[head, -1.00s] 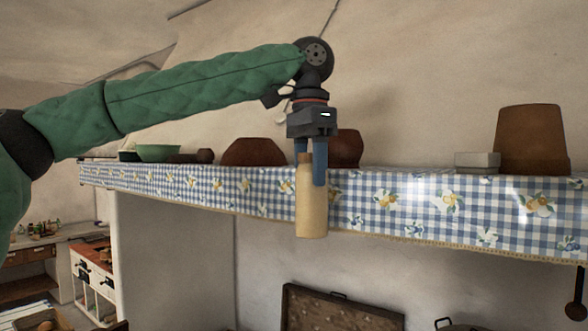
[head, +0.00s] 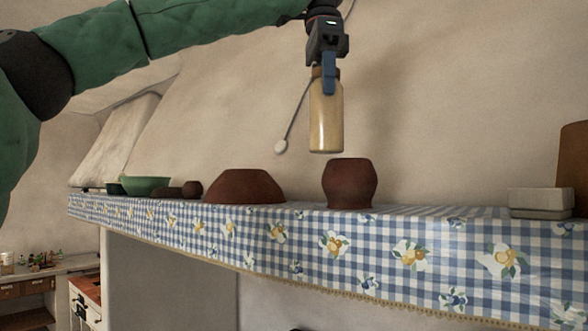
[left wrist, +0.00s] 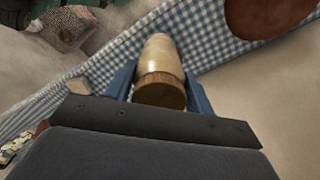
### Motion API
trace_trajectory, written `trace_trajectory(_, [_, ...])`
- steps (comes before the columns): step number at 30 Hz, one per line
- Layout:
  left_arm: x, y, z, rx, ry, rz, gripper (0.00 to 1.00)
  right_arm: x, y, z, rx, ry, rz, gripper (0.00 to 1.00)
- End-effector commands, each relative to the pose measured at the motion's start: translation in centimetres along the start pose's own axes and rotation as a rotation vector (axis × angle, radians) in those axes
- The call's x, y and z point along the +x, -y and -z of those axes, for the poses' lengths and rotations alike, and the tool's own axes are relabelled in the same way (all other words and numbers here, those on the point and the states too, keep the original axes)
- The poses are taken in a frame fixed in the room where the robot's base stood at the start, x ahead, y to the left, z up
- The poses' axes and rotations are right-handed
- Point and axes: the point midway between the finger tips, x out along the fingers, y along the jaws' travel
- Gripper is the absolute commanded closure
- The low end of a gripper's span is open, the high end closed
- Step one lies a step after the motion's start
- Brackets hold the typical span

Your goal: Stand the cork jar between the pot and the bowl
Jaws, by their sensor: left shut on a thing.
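The cork jar (head: 326,117) is a tall pale-tan jar with a cork top. My left gripper (head: 329,74) is shut on it near the top and holds it upright, clear above the shelf. The cork top (left wrist: 159,91) shows between the blue fingers in the left wrist view. The round brown pot (head: 349,186) stands on the shelf, below and slightly right of the jar in the head view. The wide dark-brown bowl (head: 244,188) sits to its left, with bare cloth between them. My right gripper is not in view.
The shelf (head: 310,255) has a blue checked cloth with a hanging front edge. A green bowl (head: 146,186) and small brown vessels stand at the left. A pale box (head: 541,203) and a terracotta pot (head: 574,165) stand at the right. The wall is behind.

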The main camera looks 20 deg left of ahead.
Motion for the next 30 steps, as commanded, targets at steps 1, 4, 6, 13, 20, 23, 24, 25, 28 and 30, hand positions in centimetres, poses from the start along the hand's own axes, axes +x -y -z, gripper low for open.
trace_trajectory(1, [0.4, 0.9, -0.6, -0.001, -0.003, -0.003, 0.83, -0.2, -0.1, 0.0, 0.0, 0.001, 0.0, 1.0])
trace_trajectory(4, [1.6, 2.5, -1.4, -0.001, -0.002, -0.004, 0.83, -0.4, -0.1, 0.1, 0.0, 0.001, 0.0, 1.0])
trace_trajectory(6, [2.4, 3.7, -2.1, -0.001, -0.002, -0.005, 0.83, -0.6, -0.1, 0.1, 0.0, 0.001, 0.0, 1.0])
trace_trajectory(13, [4.6, 7.0, -4.0, -0.001, -0.002, -0.004, 0.83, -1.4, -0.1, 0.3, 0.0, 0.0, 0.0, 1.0])
trace_trajectory(20, [5.7, 8.3, -4.8, -0.001, -0.002, 0.0, 0.83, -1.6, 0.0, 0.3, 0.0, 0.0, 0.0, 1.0])
trace_trajectory(23, [6.2, 8.3, -4.8, 0.0, -0.001, -0.001, 0.83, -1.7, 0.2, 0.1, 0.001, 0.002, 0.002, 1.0])
trace_trajectory(24, [6.5, 8.3, -4.8, 0.001, -0.001, -0.002, 0.83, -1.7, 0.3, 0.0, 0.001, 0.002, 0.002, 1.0])
trace_trajectory(25, [6.8, 8.4, -4.8, 0.001, -0.001, -0.003, 0.83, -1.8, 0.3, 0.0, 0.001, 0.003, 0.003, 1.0])
trace_trajectory(28, [7.9, 8.4, -4.8, 0.001, -0.001, -0.002, 0.83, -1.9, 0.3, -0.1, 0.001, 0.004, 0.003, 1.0])
trace_trajectory(30, [8.5, 8.3, -4.8, 0.001, -0.001, -0.003, 0.83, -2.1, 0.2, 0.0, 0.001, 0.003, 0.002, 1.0])
